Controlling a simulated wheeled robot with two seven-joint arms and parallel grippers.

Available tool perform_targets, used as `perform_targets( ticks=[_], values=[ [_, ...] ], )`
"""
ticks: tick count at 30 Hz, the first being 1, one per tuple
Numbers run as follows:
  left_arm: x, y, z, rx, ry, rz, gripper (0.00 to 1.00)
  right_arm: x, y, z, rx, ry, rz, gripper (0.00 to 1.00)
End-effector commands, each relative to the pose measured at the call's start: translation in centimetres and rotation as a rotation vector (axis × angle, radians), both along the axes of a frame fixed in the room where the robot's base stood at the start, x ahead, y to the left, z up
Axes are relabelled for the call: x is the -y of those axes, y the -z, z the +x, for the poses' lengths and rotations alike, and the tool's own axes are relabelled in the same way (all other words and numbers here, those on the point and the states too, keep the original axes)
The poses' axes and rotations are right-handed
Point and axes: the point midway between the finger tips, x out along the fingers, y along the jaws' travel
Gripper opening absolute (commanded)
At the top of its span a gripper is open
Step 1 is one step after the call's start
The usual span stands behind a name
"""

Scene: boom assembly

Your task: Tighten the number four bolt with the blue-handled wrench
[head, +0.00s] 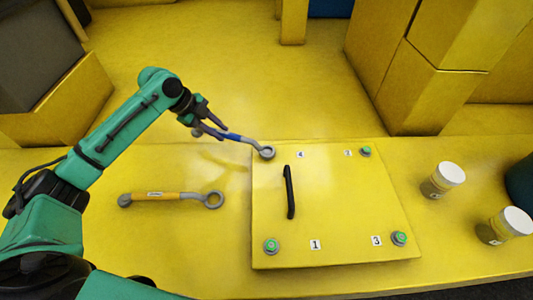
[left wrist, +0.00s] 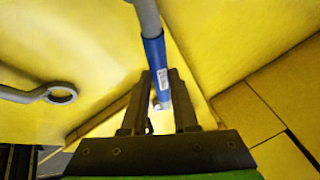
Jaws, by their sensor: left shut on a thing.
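The blue-handled wrench (head: 236,137) is in my left gripper (head: 208,128), held by the far end of its handle. Its grey ring head (head: 267,152) is at the panel's far left corner, beside the number 4 label (head: 300,154). The number four bolt does not show; the ring head covers that spot, and I cannot tell whether the ring is seated on it. In the left wrist view the blue handle (left wrist: 156,68) runs between the fingers of the left gripper (left wrist: 158,112). My right gripper is not in view.
A yellow-handled wrench (head: 170,196) lies left of the yellow panel (head: 335,195). The panel bears a black handle (head: 290,192) and green bolts at the number 1 (head: 271,246), 2 (head: 366,151) and 3 (head: 399,238) labels. Two white-lidded jars (head: 443,181) stand at right.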

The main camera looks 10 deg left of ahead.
Motion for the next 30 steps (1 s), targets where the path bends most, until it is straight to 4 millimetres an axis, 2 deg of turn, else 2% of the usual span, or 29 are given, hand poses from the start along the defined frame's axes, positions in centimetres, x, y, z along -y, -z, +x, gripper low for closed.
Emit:
perform_targets(
  ticks=[6,30],
  values=[
    [0.2,-0.2,0.9,0.004,0.055,-0.002,0.00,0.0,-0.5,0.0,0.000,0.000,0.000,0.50],
    [0.3,-0.1,1.9,0.007,0.122,-0.001,0.00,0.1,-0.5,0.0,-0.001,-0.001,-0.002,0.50]
  ],
)
